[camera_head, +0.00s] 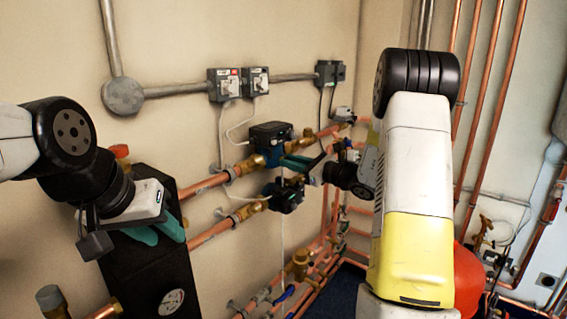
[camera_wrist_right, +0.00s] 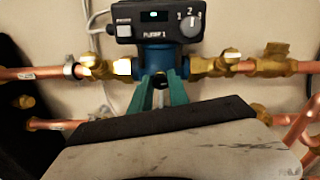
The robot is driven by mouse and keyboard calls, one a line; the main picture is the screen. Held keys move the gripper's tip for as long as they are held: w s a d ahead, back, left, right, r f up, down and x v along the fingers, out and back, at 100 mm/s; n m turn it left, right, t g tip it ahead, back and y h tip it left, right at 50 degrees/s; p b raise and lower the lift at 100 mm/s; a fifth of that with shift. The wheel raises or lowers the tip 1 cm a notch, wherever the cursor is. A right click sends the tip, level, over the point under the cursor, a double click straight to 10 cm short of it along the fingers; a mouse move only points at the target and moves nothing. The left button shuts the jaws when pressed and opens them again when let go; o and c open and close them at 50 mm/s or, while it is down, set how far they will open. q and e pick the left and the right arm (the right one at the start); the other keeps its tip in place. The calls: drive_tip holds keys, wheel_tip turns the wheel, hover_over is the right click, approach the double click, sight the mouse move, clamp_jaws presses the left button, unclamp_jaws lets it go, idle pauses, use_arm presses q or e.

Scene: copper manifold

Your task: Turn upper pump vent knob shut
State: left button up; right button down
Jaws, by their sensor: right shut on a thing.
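The upper pump (camera_head: 268,138) is a dark box on a blue-green body in the upper copper pipe. In the right wrist view the same pump (camera_wrist_right: 158,20) reads PUMP 1, with a lit display and a grey 1-2-3 dial (camera_wrist_right: 191,26). My right gripper (camera_head: 287,161) is at the front of this pump, below its box. In the right wrist view its teal fingers (camera_wrist_right: 160,80) are shut on a small grey piece at the blue pump body, which looks like the vent knob; the fingers mostly hide it. My left gripper (camera_head: 168,240) is at the left with its teal fingertips apart, holding nothing visible.
A lower pump (camera_head: 284,195) sits just beneath on the second pipe. Switch boxes (camera_head: 238,84) are on the wall above. Brass valves (camera_wrist_right: 230,63) flank the upper pump.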

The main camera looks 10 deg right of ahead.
drive_tip(key=shift+n, duration=0.3)
drive_tip(key=shift+f+n, duration=0.2)
drive_tip(key=shift+n, duration=8.7)
drive_tip(key=c, duration=1.3)
unclamp_jaws()
drive_tip(key=shift+o, duration=0.2)
